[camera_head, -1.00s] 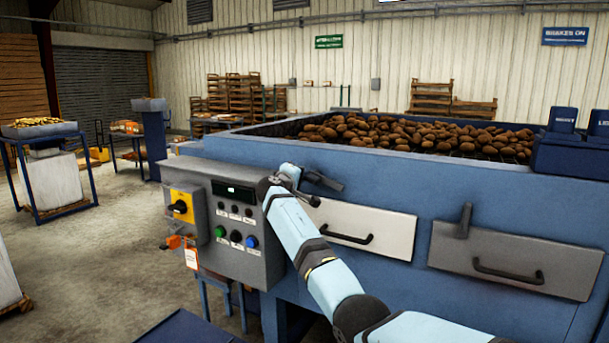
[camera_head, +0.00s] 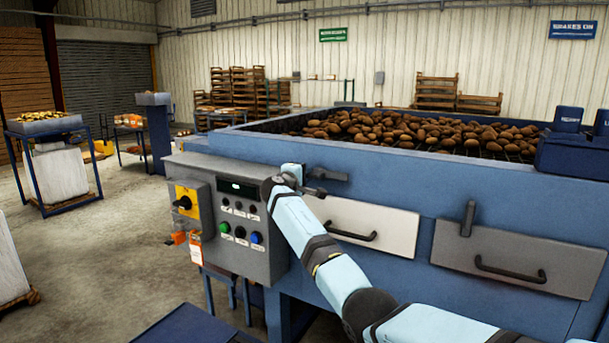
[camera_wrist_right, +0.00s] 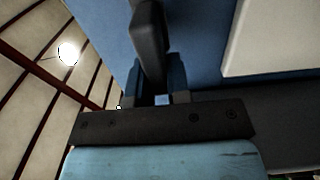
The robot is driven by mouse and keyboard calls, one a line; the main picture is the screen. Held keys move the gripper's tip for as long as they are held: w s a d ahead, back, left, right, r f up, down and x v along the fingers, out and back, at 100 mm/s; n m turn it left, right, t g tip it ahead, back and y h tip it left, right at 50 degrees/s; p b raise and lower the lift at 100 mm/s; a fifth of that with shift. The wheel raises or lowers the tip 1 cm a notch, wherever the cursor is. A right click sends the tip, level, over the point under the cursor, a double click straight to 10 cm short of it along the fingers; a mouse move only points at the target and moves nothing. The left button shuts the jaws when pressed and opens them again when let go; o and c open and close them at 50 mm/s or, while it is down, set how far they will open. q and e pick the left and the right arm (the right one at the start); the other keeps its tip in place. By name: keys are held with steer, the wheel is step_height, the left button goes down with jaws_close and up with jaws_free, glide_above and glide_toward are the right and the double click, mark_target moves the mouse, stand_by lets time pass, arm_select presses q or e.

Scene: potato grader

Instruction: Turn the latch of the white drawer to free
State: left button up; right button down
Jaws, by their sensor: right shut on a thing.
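The white drawer (camera_head: 365,226) has a black handle and sits in the front of the blue grader. Its dark latch (camera_head: 334,175) lies close to level above the drawer's upper left corner. My right gripper (camera_head: 311,183) is at the latch's left part, in front of the panel. In the right wrist view the gripper's blue fingers (camera_wrist_right: 156,78) are shut on the dark latch bar (camera_wrist_right: 149,35), which runs up between them. The white drawer front also shows there (camera_wrist_right: 275,40). The fingertips are small and partly hidden in the head view. My left gripper is out of view.
A grey control box (camera_head: 228,212) with buttons and a yellow switch stands left of the drawer, close to my right arm. A grey drawer (camera_head: 515,262) with an upright latch (camera_head: 467,218) is to the right. Potatoes (camera_head: 420,130) fill the grader top.

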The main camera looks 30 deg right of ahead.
steer(key=c, duration=1.1)
jaws_free()
steer(key=shift+d+r, duration=0.15)
steer(key=shift+d, duration=0.1)
steer(key=b+v, duration=0.3)
steer(key=v, duration=1.1)
steer(key=shift+d, duration=0.1)
